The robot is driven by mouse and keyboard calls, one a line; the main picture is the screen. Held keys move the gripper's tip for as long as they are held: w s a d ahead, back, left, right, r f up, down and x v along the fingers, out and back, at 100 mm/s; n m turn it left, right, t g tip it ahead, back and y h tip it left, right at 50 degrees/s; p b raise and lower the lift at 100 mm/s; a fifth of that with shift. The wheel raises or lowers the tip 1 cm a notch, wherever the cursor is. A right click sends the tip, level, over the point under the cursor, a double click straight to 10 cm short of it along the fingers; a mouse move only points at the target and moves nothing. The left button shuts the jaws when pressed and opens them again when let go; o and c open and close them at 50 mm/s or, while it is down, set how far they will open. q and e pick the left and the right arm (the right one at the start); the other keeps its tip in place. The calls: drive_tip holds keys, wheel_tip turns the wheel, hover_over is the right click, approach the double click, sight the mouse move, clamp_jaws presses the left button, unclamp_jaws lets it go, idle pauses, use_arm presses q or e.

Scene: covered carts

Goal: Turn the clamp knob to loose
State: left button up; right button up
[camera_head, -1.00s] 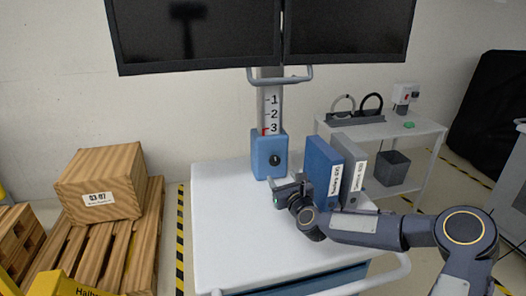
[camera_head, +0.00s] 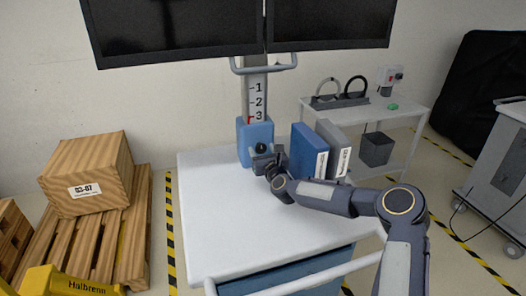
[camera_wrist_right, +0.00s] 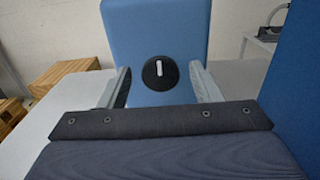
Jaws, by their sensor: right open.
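The clamp knob (camera_head: 260,148) is a black round knob on the front of the blue clamp block (camera_head: 243,137), which sits on the post with the number scale (camera_head: 257,97). In the right wrist view the knob (camera_wrist_right: 159,72) carries a white mark standing nearly upright, slightly tilted. My right gripper (camera_head: 264,158) is in front of the block, partly covering its lower part in the head view. In the right wrist view its two fingers (camera_wrist_right: 160,88) are apart, one on each side of the knob, with nothing between them touching it visibly. My left gripper is out of view.
A blue binder (camera_head: 308,150) and a grey binder (camera_head: 335,147) stand on the white cart top (camera_head: 215,205), close to the right of my gripper. Two dark monitors (camera_head: 175,30) hang above. The cart's left part is clear. A wooden crate (camera_head: 88,172) sits on a pallet at left.

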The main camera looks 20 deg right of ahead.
drive_tip(key=c, duration=1)
drive_tip(key=shift+o, duration=0.2)
drive_tip(key=shift+f+b, duration=0.15)
drive_tip(key=shift+b, duration=0.3)
drive_tip(key=n+b, duration=0.4)
drive_tip(key=b, duration=0.1)
drive_tip(key=n+b, duration=0.4)
drive_tip(key=b, duration=0.1)
drive_tip(key=shift+a+f, duration=0.1)
drive_tip(key=shift+a, duration=0.1)
drive_tip(key=shift+n+b, duration=0.8)
drive_tip(key=shift+n, duration=0.2)
drive_tip(key=n+b, duration=0.1)
drive_tip(key=n, duration=0.1)
drive_tip(key=shift+n+b, duration=0.3)
drive_tip(key=shift+n, duration=0.1)
drive_tip(key=n+b, duration=0.1)
drive_tip(key=n, duration=0.2)
drive_tip(key=shift+n, duration=0.4)
drive_tip(key=n+b, duration=0.1)
drive_tip(key=n, duration=0.2)
drive_tip(key=shift+a+f, duration=0.1)
drive_tip(key=shift+n+b, duration=0.65)
drive_tip(key=shift+n, duration=1.45)
